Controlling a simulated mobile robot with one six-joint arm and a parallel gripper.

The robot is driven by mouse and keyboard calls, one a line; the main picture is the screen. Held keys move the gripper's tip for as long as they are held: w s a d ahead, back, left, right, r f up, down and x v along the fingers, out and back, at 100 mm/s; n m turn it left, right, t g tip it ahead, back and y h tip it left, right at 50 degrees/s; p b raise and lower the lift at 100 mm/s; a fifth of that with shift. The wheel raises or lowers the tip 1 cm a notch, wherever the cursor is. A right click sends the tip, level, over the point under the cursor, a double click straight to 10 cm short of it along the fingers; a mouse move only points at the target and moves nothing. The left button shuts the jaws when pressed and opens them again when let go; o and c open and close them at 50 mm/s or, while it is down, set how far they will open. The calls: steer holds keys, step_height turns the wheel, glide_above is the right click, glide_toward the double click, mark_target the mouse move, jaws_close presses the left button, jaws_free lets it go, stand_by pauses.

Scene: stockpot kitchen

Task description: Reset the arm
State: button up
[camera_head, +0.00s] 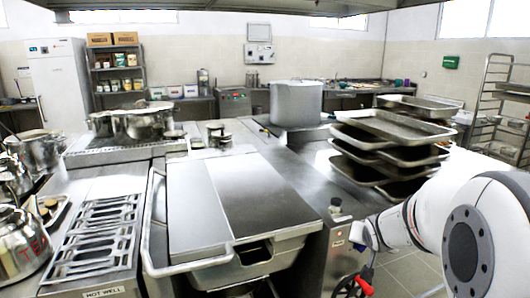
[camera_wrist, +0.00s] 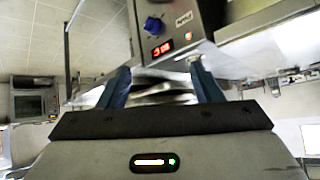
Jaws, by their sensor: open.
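My gripper (camera_wrist: 161,80) is open, with its two blue-grey fingers spread apart and nothing between them. Beyond the fingers is a steel control panel with a blue knob (camera_wrist: 153,24) and a lit red display (camera_wrist: 162,49). In the head view my white arm comes in from the right edge, bent beside the front right corner of the steel counter (camera_head: 318,205). Its lower end, with red and black parts, shows low at the counter's side; the fingertips cannot be made out there.
Stacked steel trays (camera_head: 391,127) stand close above my arm. A large stockpot (camera_head: 296,102) sits farther back. Slotted grates (camera_head: 97,236) and a tea kettle (camera_head: 22,243) are at left. A tray rack (camera_head: 499,95) stands at far right; some tiled floor there is open.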

steer(key=s+a+r+n+g+p, duration=0.1)
steer(key=s+a, duration=0.3)
steer(key=s, duration=0.4)
steer(key=s+a+r+n+g+y+p, duration=0.1)
steer(key=s+a+n+g, duration=0.1)
steer(key=s, duration=0.7)
steer(key=s+a+r+n+g+y+p, duration=0.1)
steer(key=s+a+g, duration=0.2)
steer(key=s+a, duration=0.3)
steer(key=s, duration=0.2)
steer(key=shift+s+a+r+n, duration=0.15)
steer(key=shift+s+r+n, duration=0.05)
steer(key=shift+s+n, duration=0.15)
